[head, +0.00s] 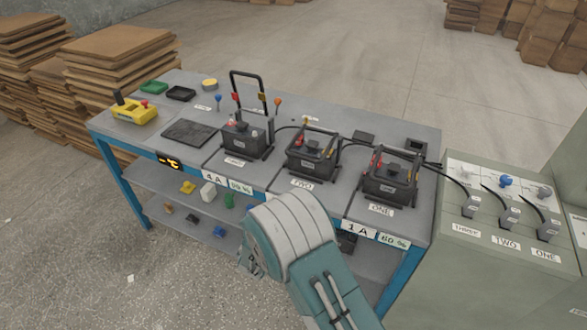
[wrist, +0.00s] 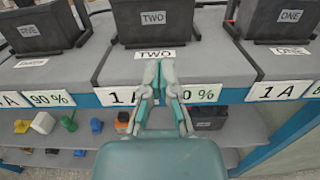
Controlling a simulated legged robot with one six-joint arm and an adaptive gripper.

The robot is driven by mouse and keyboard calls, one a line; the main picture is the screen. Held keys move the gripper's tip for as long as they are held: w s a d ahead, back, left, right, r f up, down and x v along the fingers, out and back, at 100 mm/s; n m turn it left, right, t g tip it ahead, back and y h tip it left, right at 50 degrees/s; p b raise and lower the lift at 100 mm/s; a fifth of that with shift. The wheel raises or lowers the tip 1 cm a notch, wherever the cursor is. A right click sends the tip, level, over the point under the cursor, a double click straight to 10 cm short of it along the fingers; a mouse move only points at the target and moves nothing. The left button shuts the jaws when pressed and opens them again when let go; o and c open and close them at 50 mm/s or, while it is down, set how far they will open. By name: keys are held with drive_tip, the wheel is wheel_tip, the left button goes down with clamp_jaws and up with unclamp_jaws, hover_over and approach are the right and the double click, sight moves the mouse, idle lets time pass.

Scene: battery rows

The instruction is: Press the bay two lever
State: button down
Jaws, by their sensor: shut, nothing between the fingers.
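Bay two (head: 288,186) is the middle bay of the bench, with a black battery (head: 312,155) labelled TWO. In the wrist view this battery (wrist: 155,20) stands at the top middle. My gripper (wrist: 160,68) is shut and empty, its tips overlapping the lower edge of the TWO label, in front of the battery. In the head view my arm hides the gripper. Ball-topped sticks, one blue (head: 218,98) and one orange (head: 278,101), stand behind the batteries. I cannot tell which one is the bay two lever.
Battery ONE (head: 390,178) stands to the right, another battery (head: 246,138) to the left. A green cabinet (head: 470,256) at the right carries knobs and black cabled plugs, one pair labelled TWO. A yellow device (head: 133,111) lies at the bench's left. Cardboard stacks (head: 120,65) stand behind.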

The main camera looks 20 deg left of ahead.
drive_tip(key=w, duration=0.9)
drive_tip(key=shift+w+d+r, duration=0.1)
drive_tip(key=shift+w+d, duration=0.15)
drive_tip(key=shift+w, duration=0.1)
drive_tip(key=r, duration=0.1)
drive_tip(key=w+r, duration=0.1)
drive_tip(key=r, duration=0.1)
drive_tip(key=shift+r, duration=0.1)
drive_tip(key=shift+w+a+r, duration=0.1)
drive_tip(key=shift+a+r, duration=0.2)
drive_tip(key=shift+a, duration=0.1)
drive_tip(key=shift+d+r, duration=0.2)
drive_tip(key=shift+d, duration=0.15)
drive_tip(key=shift+a+r+g, duration=0.2)
drive_tip(key=shift+r+g, duration=0.2)
drive_tip(key=shift+r, duration=0.05)
